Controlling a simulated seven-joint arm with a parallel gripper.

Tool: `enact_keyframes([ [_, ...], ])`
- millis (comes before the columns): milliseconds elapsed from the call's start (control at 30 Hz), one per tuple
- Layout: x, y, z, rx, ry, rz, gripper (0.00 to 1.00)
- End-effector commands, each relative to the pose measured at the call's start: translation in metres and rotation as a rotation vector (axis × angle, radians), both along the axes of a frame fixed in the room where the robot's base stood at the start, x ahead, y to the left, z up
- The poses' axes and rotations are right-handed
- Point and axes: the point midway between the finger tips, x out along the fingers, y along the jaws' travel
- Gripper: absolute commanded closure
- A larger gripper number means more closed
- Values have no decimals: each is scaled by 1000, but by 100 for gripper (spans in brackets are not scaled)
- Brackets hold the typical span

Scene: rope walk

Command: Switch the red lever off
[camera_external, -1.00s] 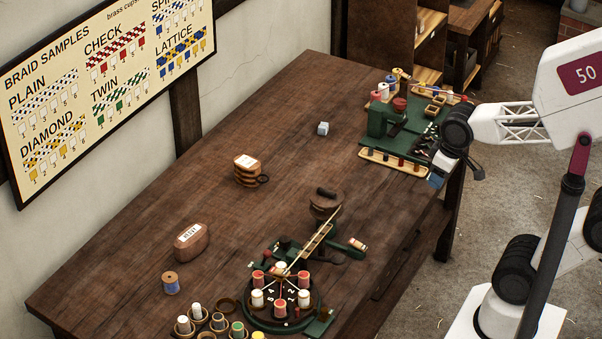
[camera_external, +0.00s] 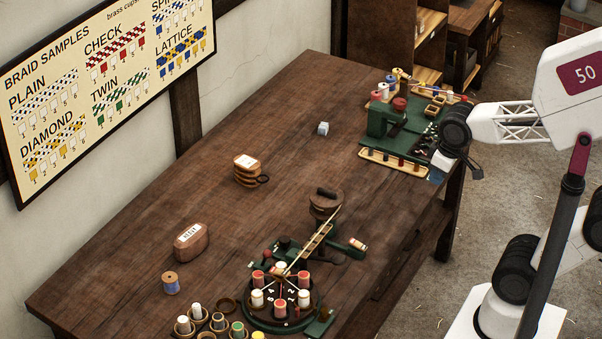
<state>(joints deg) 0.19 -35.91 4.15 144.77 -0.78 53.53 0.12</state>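The green braiding machine (camera_external: 318,318) stands at the near end of the table, with red and white bobbins on its round numbered top. My gripper (camera_external: 453,168) hangs at the right edge of the table, beside the green workstation (camera_external: 388,122), far from the braiding machine. Its fingers are small and partly hidden by my wrist.
Cups with bobbins (camera_external: 217,321) stand at the near edge. The table's middle is clear.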

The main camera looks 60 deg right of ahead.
Motion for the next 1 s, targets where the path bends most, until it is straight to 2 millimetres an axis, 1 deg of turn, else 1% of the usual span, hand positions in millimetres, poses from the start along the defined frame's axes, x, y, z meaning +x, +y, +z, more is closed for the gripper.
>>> enact_keyframes([
  [33,3,1,0,-4,0,14,97],
  [67,6,1,-1,-7,-1,25,100],
  [267,30,8,-4,-42,-10,138,100],
  [467,68,21,-10,-95,-26,314,100],
  [667,108,38,-20,-154,-45,510,100],
  [1000,173,77,-45,-255,-79,842,100],
])
